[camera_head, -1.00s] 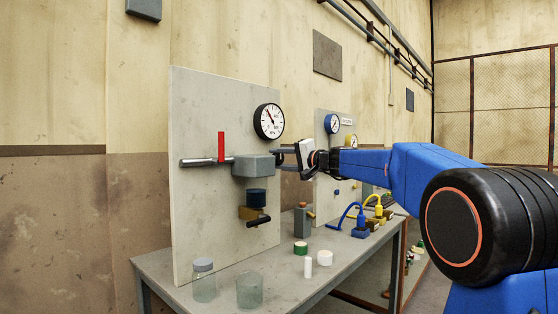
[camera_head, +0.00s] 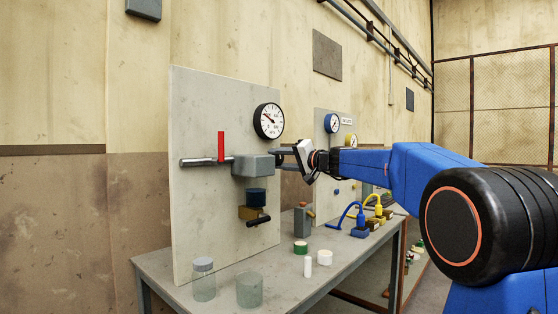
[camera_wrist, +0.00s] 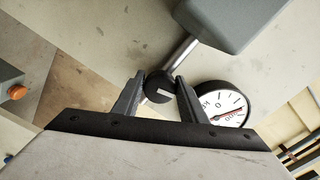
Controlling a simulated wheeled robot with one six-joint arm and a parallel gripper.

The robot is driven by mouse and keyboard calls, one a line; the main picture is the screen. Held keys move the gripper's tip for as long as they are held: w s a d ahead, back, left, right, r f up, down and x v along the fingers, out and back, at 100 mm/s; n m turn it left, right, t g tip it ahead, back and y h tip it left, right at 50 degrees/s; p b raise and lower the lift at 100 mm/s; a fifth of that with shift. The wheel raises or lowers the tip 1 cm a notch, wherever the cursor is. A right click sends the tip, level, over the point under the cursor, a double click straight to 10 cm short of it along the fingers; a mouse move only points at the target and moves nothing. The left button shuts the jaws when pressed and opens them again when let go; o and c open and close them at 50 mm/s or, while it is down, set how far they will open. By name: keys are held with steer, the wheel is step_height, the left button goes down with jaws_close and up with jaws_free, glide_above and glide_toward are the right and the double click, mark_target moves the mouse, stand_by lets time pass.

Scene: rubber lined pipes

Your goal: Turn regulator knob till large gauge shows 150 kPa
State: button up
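The regulator is a grey block (camera_head: 254,165) on the upright panel, with a metal pipe running from it to the knob. The black round knob (camera_wrist: 160,87) with a white mark sits between the fingers of my gripper (camera_wrist: 160,82) in the wrist view. The fingers appear closed on its two sides. In the head view my gripper (camera_head: 285,154) reaches the regulator's right side, and the knob is hard to make out. The large white gauge (camera_head: 269,121) with a black rim is above right of the block. The gauge also shows in the wrist view (camera_wrist: 224,103), partly covered.
A red lever handle (camera_head: 221,146) stands on the pipe left of the regulator. Glass jars (camera_head: 204,282), a white cylinder (camera_head: 308,267) and tape rolls are on the bench (camera_head: 285,290) below. A second panel with a blue gauge (camera_head: 332,123) stands behind my wrist.

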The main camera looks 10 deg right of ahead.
steer(key=o, duration=0.3)
steer(key=shift+d, duration=0.1)
steer(key=v, duration=1.7)
steer(key=shift+s, duration=0.15)
steer(key=s+a+f+n+g+h, duration=0.1)
steer(key=s+a+f+g+h, duration=0.15)
steer(key=s+a+f, duration=0.5)
steer(key=s+a+f+n+g+h, duration=0.1)
steer(key=s+a+f+g, duration=0.25)
steer(key=s+f, duration=0.8)
steer(key=s+d+f+n+g+h, duration=0.1)
steer(key=s+d+f+g+h, duration=0.1)
steer(key=s+f, duration=0.9)
steer(key=s+d+f+n+g+h, duration=0.1)
steer(key=s+d+f+h, duration=0.4)
steer(key=s+f, duration=0.6)
step_height(320, 180, down, 3)
steer(key=shift+s+d+r+n+g, duration=0.25)
steer(key=shift+s+n+g, duration=0.05)
steer(key=shift+n+g, duration=0.1)
